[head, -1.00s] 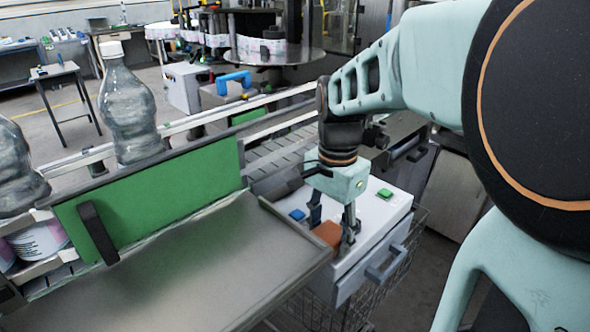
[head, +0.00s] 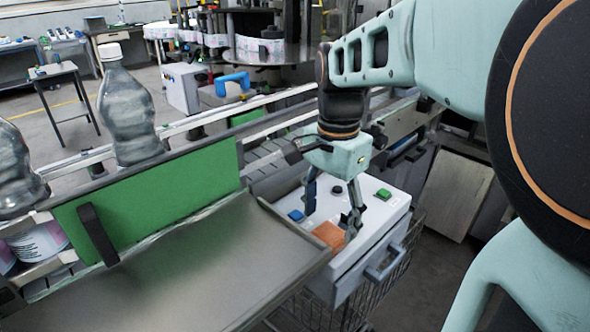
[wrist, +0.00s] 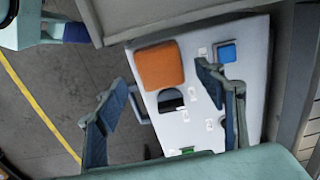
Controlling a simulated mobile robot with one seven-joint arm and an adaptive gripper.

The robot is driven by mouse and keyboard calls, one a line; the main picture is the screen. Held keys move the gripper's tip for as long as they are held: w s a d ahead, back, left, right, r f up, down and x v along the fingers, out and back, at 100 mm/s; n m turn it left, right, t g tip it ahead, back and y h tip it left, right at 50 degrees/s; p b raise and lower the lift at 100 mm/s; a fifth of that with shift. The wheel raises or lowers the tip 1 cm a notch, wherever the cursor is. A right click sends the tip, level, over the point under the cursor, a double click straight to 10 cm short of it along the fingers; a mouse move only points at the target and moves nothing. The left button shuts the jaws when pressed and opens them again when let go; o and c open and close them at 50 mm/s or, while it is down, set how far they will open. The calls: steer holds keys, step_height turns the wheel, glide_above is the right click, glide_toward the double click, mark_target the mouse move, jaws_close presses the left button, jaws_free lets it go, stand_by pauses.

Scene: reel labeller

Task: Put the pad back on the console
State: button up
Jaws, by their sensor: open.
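The orange pad (head: 330,235) lies on the white top of the console (head: 372,218), at the end nearest the metal tray. My gripper (head: 331,217) is open and empty above the console, with its fingers spread over the pad's area. In the wrist view the pad (wrist: 160,65) lies flat and whole on the console top (wrist: 256,50), beyond and between the fingertips (wrist: 162,82). No finger seems to touch it.
A blue button (head: 296,215), a black knob (head: 337,190) and a green button (head: 383,193) are on the console. A metal tray (head: 190,270) and green panel (head: 150,200) stand left. A wire basket (head: 340,315) is below.

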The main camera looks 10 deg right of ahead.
mark_target(329, 233)
step_height(329, 233, up, 7)
steer(key=shift+r, duration=0.15)
steer(key=shift+d+p, duration=0.1)
steer(key=shift+p, duration=0.2)
